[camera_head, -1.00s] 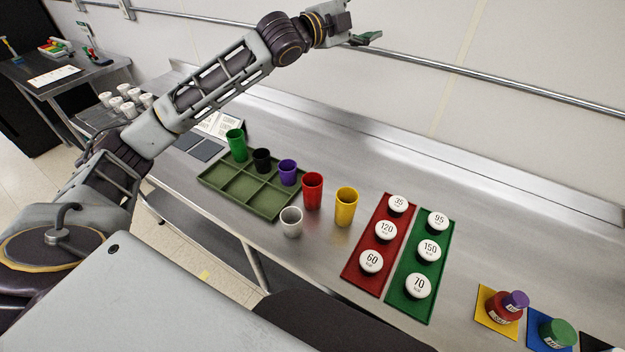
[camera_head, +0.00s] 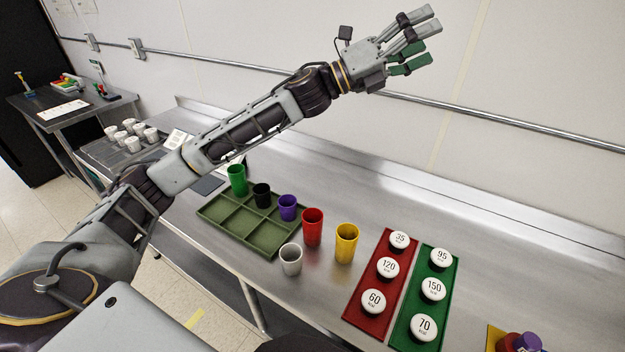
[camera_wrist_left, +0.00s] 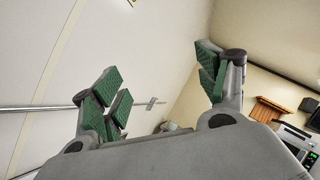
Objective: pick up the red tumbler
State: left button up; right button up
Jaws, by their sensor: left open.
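The red tumbler (camera_head: 312,228) stands upright on the steel counter, just right of the green divided tray (camera_head: 248,232) and left of the yellow tumbler (camera_head: 346,243). My left gripper (camera_head: 418,42) is open and empty, raised high in front of the wall, well above and beyond the tumblers. In the left wrist view its green-padded fingers (camera_wrist_left: 160,92) are spread apart with only wall and room behind them; no tumbler shows there. My right gripper is in neither view.
A light grey cup (camera_head: 290,259) stands in front of the red tumbler. Red (camera_head: 363,318) and green (camera_head: 405,330) mats hold numbered white discs. A rail (camera_head: 480,124) runs along the wall.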

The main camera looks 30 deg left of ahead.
pick_arm(q)
jog(key=s+d+f+m+g+y, duration=0.1)
jog(key=s+d+f+m+g, duration=0.55)
jog(key=f+m+g, duration=0.35)
notch_tip(320, 180, down, 10)
jog(key=s+a+f+m+y, duration=0.1)
jog(key=s+m+y, duration=0.1)
jog(key=m+y, duration=0.4)
jog(key=w+a+f+m+y, duration=0.1)
jog(key=a+f+y, duration=0.7)
jog(key=a+f, duration=0.35)
jog(key=s+a+f+g+y, duration=0.1)
jog(key=s+a+g+y, duration=0.1)
jog(key=a+y, duration=0.3)
jog(key=s+a, duration=0.1)
jog(key=a, duration=0.3)
jog(key=shift+f+m, duration=0.3)
jog(key=shift+f, duration=0.05)
jog(key=shift+a, duration=0.1)
